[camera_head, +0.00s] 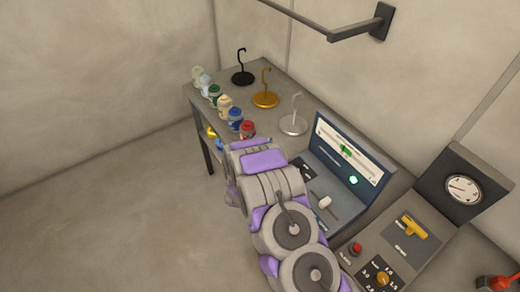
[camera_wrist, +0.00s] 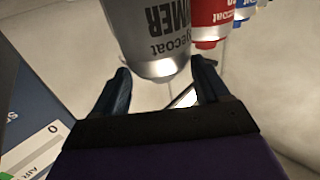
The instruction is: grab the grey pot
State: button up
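The grey pot (camera_wrist: 150,28) shows large at the top of the wrist view, with dark lettering and a shiny lower rim. My gripper (camera_wrist: 160,68) is open, with one dark finger at each side of the pot's lower end. The fingertips are close to the pot's sides; I cannot tell whether they touch it. In the head view the grey pot is not visible, and my arm covers the near end of the pot row.
A red pot (camera_wrist: 208,22) stands close beside the grey one; the red pot (camera_head: 248,129) and a blue pot (camera_head: 235,118) continue a row along the bench edge. Hooked stands (camera_head: 265,99) are behind. A blue panel (camera_head: 345,165) is right of my arm. Open floor lies left.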

aim_at(261, 135)
jog(key=w, duration=0.1)
jog(key=w+d, duration=0.1)
jog(key=w, duration=0.1)
jog(key=shift+w+d, duration=0.1)
jog(key=shift+w, duration=0.3)
jog(key=shift+a, duration=0.3)
jog(key=shift+c, duration=0.7)
jog(key=shift+s+d+f, duration=0.15)
jog(key=shift+s+d, duration=0.05)
grip_shut()
